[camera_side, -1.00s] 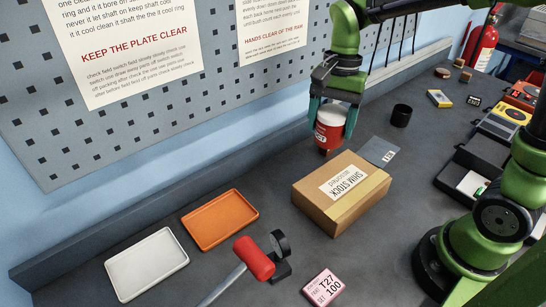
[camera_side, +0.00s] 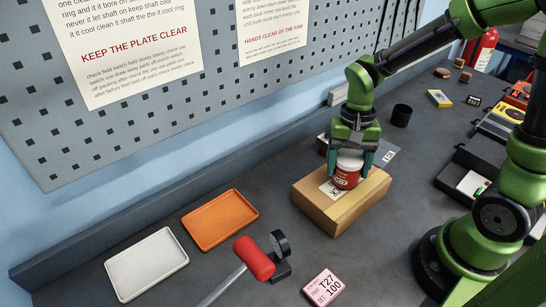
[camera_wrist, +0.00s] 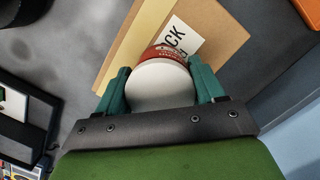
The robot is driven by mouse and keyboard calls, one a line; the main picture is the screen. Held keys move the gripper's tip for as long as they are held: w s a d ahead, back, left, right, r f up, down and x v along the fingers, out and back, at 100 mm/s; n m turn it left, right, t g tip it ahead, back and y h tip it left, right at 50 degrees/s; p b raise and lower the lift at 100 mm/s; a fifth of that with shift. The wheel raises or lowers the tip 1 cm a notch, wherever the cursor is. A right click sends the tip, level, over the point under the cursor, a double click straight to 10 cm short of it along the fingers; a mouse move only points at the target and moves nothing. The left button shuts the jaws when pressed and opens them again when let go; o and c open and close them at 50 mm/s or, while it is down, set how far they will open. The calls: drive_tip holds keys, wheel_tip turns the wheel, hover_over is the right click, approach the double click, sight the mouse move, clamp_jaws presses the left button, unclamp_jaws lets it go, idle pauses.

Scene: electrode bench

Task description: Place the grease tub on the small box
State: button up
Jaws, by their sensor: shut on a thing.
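The grease tub (camera_side: 346,173) is red with a white lid, upright, between the teal fingers of my gripper (camera_side: 348,168). In the side view it is over the top of the small box (camera_side: 335,208), a brown carton with a white label and a tan tape strip. I cannot tell whether the tub's base touches the box. In the wrist view the tub's white lid (camera_wrist: 160,86) fills the space between the fingers (camera_wrist: 160,92), and the box top (camera_wrist: 205,28) lies beyond it. The tub hides part of the label.
An orange tray (camera_side: 220,219) and a white tray (camera_side: 147,264) lie to the left. A red-headed hammer (camera_side: 254,259) and a pink card (camera_side: 322,287) are in front. A black cup (camera_side: 401,115) stands behind the box. The pegboard wall (camera_side: 200,75) rises behind the bench.

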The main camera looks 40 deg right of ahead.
sight(350, 153)
drive_tip(key=shift+f, duration=0.15)
drive_tip(key=o, duration=1.3)
drive_tip(key=shift+c, duration=0.2)
drive_tip(key=r, duration=0.8)
drive_tip(key=w+d+r, duration=0.1)
drive_tip(key=r, duration=0.3)
drive_tip(key=shift+w+d, duration=0.1)
drive_tip(key=s+a+r+n+t, duration=0.1)
drive_tip(key=s+r+n+t, duration=0.3)
drive_tip(key=t, duration=0.4)
drive_tip(key=shift+s+a+n+t+y, duration=0.15)
drive_tip(key=shift+s+n+t+y, duration=0.25)
drive_tip(key=shift+s, duration=0.7)
